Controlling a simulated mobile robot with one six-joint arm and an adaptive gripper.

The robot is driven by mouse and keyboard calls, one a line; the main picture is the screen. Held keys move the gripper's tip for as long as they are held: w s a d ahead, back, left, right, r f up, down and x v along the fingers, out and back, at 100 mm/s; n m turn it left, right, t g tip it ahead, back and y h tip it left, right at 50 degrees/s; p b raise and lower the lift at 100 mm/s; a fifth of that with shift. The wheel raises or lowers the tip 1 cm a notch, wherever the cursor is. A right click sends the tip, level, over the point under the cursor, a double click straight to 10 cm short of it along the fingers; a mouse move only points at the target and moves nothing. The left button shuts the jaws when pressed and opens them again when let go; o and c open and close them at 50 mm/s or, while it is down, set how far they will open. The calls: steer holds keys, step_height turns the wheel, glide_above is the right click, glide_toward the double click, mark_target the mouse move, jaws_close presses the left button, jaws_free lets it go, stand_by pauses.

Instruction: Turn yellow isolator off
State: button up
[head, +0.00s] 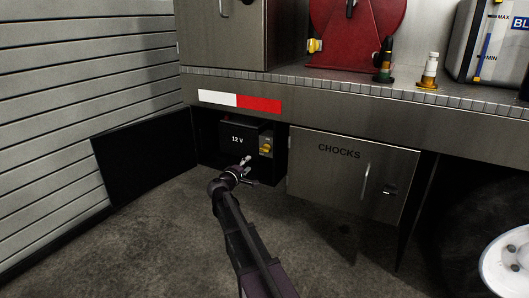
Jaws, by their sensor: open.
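The yellow isolator (266,147) is a small yellow knob or handle on the right side of an open low compartment. It sits beside a black box marked "12 V" (237,139). Its exact handle angle is too small to tell. My gripper (246,160) is open in front of the black box, a little left of and below the isolator. I see no contact between them. The fingers are small and dark against the compartment, and nothing shows between them.
The compartment's dark door (143,163) stands open at the left. A closed door marked "CHOCKS" (352,172) with a handle is at the right. A metal ledge (330,92) with a red reel (352,34) runs above. Concrete floor lies clear in front.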

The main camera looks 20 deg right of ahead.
mark_target(264, 150)
steer(key=shift+w+d, duration=0.1)
steer(key=x, duration=1.3)
steer(key=shift+w+d, duration=0.15)
steer(key=shift+d, duration=0.05)
